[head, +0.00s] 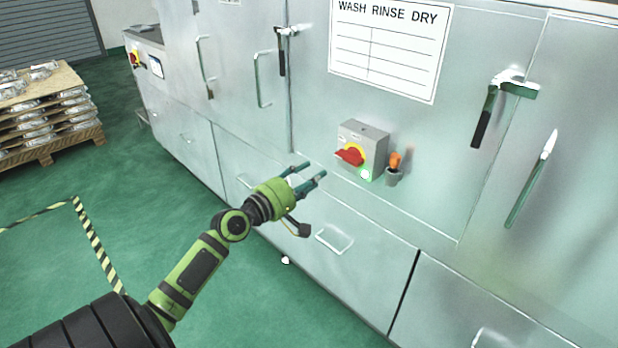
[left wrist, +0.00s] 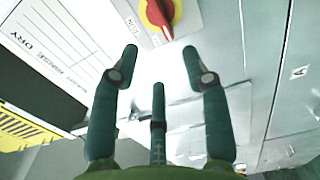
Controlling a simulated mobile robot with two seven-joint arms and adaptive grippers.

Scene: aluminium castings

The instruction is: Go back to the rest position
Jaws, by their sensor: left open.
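My left gripper (head: 305,174) is open and empty in the head view, held in front of the steel machine, left of and below the grey switch box (head: 367,138). The box carries a red rotary knob on a yellow plate (head: 351,154), and a small green light glows at its lower edge. In the left wrist view my left gripper (left wrist: 160,62) has its fingers spread, with nothing between them. The red knob (left wrist: 160,12) shows beyond the fingertips at the top, apart from them. My right gripper is in neither view.
The machine's steel front (head: 300,235) has protruding handles and latches (head: 487,115). A pallet of castings (head: 45,112) stands at far left. Green floor with striped tape (head: 88,222) is clear at left.

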